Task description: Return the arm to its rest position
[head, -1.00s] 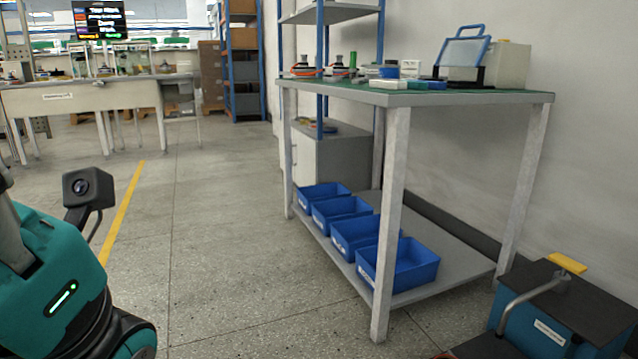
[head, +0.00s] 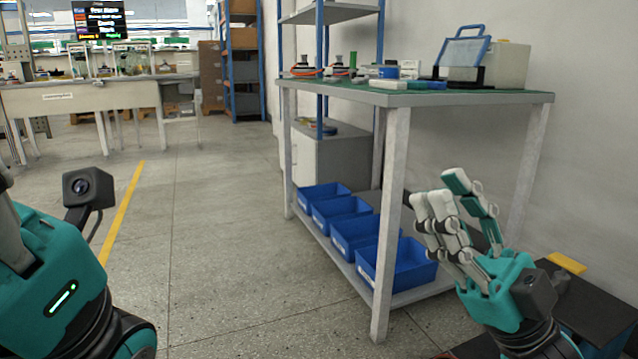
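My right gripper (head: 455,200) is up at the lower right, in front of the workbench's right side. Its white and teal fingers are spread and point up and to the left, with nothing between them. It is apart from the workbench in the picture and overlaps part of the lower shelf and the wall. My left arm (head: 60,275) shows at the lower left with its teal housing, a lit green strip and a small camera. The fingers of my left gripper are outside the picture.
A workbench (head: 450,98) with a green top holds motor parts, small boxes and a blue-framed case (head: 462,52). Several blue bins (head: 378,265) stand on its lower shelf. A dark-topped toolbox with a yellow piece (head: 567,263) is at the lower right. The floor at centre left is clear.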

